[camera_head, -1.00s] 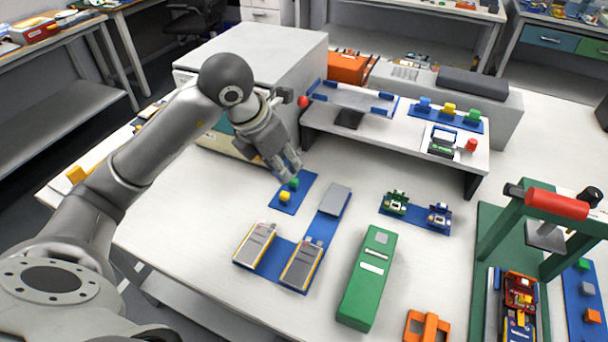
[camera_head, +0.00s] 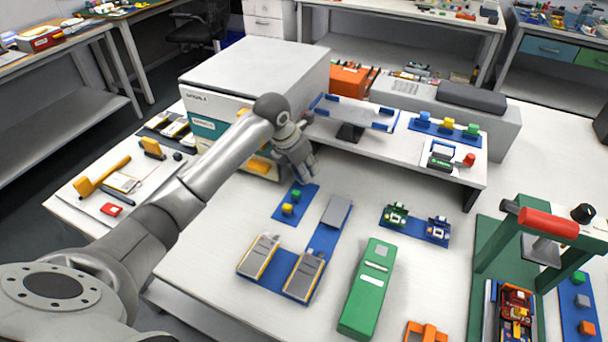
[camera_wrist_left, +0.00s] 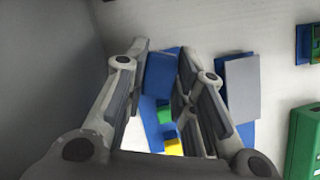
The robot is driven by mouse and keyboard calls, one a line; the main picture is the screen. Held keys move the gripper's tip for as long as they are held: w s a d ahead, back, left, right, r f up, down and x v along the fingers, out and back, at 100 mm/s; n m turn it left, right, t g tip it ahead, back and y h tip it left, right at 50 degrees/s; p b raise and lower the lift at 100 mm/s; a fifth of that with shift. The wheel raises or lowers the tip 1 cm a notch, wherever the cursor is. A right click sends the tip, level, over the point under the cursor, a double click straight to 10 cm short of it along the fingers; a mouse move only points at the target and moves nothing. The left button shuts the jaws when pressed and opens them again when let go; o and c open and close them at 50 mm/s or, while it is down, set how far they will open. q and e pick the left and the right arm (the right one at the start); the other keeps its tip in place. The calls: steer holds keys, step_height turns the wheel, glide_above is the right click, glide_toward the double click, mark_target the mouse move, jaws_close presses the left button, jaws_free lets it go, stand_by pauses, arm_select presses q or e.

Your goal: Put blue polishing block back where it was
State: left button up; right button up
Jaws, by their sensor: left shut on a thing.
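My left gripper (camera_head: 304,175) points down above the back end of a small blue mat (camera_head: 306,205). The mat carries a green block (camera_head: 296,195) and a yellow block (camera_head: 287,209). In the left wrist view, the gripper (camera_wrist_left: 163,72) is shut on the blue polishing block (camera_wrist_left: 161,76), which sits between its fingertips. In the head view the fingers hide the blue block. I cannot tell whether it touches the mat. My right gripper is out of view.
A white cabinet (camera_head: 255,65) and a raised shelf (camera_head: 385,148) stand close behind the gripper. A grey plate (camera_head: 336,211) and two pouch cells (camera_head: 303,277) lie in front on a blue holder. A green box (camera_head: 367,290) stands to the right. White table shows between them.

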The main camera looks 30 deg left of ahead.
arm_select(q)
steer(key=shift+f, duration=1.55)
steer(key=o, duration=0.9)
steer(key=shift+s+r+p, duration=0.1)
steer(key=shift+r+p, duration=0.2)
steer(key=shift+r, duration=0.05)
steer(key=b+v, duration=0.1)
steer(key=v, duration=1)
steer(key=shift+a+r, duration=0.1)
steer(key=shift+r, duration=0.2)
